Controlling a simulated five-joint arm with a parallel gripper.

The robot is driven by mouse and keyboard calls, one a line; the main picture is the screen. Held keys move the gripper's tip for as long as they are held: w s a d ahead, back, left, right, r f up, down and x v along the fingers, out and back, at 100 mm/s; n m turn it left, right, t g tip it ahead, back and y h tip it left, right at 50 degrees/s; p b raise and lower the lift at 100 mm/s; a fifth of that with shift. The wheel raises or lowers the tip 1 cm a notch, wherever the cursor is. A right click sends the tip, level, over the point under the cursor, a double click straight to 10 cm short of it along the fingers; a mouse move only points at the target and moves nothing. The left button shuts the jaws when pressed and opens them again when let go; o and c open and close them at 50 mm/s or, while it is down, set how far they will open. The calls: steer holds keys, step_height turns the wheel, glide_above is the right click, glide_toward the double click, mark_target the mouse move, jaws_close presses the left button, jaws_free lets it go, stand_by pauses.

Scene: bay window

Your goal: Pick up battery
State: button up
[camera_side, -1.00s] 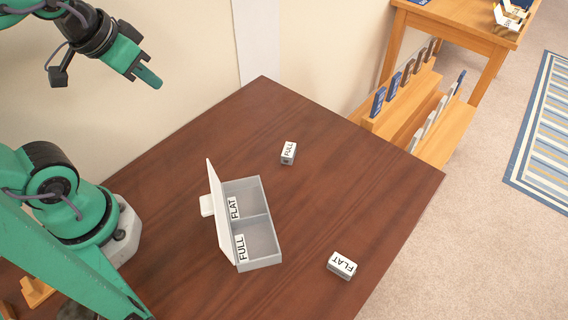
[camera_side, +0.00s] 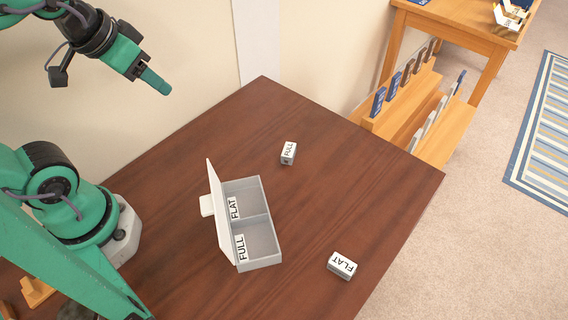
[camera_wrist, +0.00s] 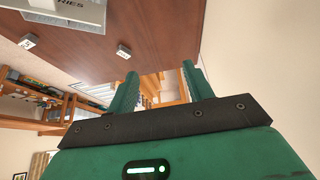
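A small grey battery with a white label reading FULL (camera_side: 288,153) stands on the dark wood table toward the back. A second battery labelled FLAT (camera_side: 342,266) lies near the front right. A grey two-compartment box (camera_side: 262,243) stands between them with its lid open, compartments labelled FLAT and FULL, both empty. In the wrist view, two batteries show, a nearer-centre one (camera_wrist: 124,51) and one at left (camera_wrist: 27,42); their labels are too small to read. My gripper (camera_side: 158,82) is raised at upper left, far from both. Its fingers are apart and empty in the wrist view (camera_wrist: 160,82).
The table (camera_side: 180,170) is clear around both batteries. A wooden rack (camera_side: 415,115) with upright dark and light items stands on the floor beyond the table's right edge. A wooden side table (camera_side: 470,35) and a striped rug (camera_side: 545,130) lie farther off.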

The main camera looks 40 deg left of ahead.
steer(key=shift+w, duration=0.1)
steer(key=n+g, duration=0.5)
glide_above(289, 148)
steer(key=f, duration=1.5)
steer(key=shift+a+f, duration=0.2)
steer(key=shift+a, duration=0.2)
steer(key=shift+w+d+f+g, duration=0.1)
steer(key=shift+d+f+g, duration=0.2)
steer(key=shift+f, duration=0.25)
steer(key=shift+d+f, duration=0.1)
steer(key=shift+f, duration=3.8)
